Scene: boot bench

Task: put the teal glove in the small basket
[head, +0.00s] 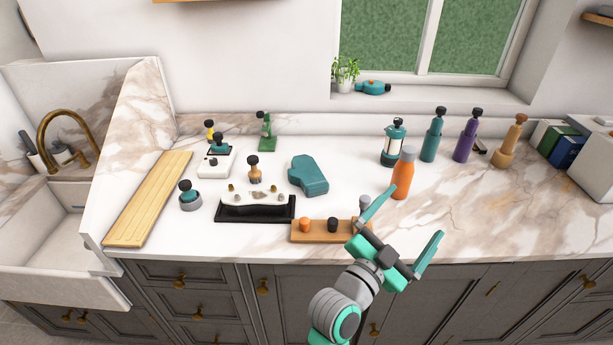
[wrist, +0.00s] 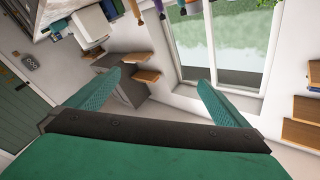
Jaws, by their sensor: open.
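The teal glove (head: 308,175) lies flat on the marble counter, near its middle, in the head view. I see nothing that is clearly a small basket. A low black tray (head: 255,212) with small items at it is left of and in front of the glove. My gripper (head: 413,214) is open and empty, above the counter's front edge, to the right of the glove and apart from it. In the wrist view my gripper (wrist: 160,78) shows its two spread teal fingers with nothing between them. The glove is not in the wrist view.
A wooden tray (head: 318,237) with small knobs stands at the front edge, close to my gripper. An orange bottle (head: 403,174) stands just behind my gripper. More bottles stand at the back right. A wooden board (head: 149,200) lies left. The right counter is mostly clear.

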